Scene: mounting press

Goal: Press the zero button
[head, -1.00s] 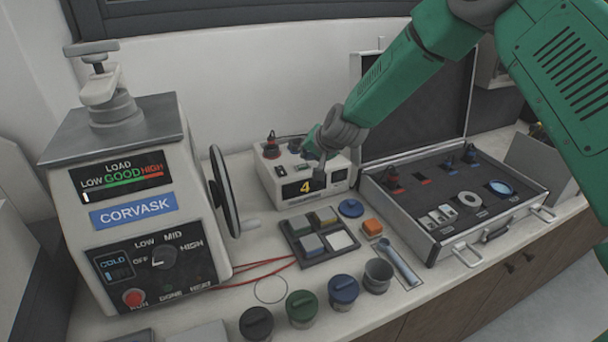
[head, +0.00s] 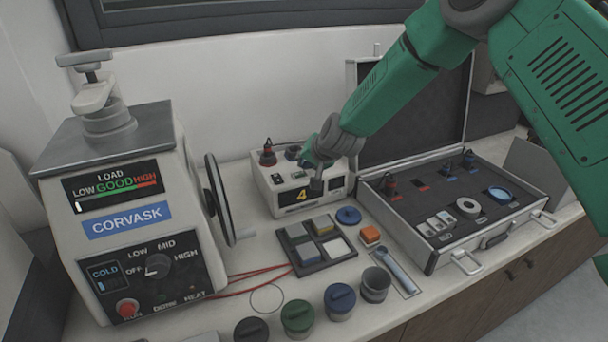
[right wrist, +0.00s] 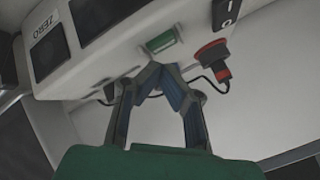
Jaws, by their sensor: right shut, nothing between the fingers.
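A white meter box (head: 268,192) with a yellow 4 on its dark display (head: 297,196) stands on the bench at the wall. A ZERO label (right wrist: 47,27) shows on its face at the upper left of the right wrist view, beside a dark panel. My right gripper (right wrist: 156,68) is shut and empty, its fingertips just below a small green element (right wrist: 163,41) on the box. I cannot tell if they touch it. In the head view the right gripper (head: 316,186) is in front of the box's face and hides part of it. My left gripper is not in view.
A red plug or knob (right wrist: 211,52) with a cable is right of the fingers. The CORVASK press (head: 128,220) stands left, its handwheel (head: 217,200) towards the box. A tray of blocks (head: 296,262), several lidded jars and an open case (head: 440,262) crowd the front and right.

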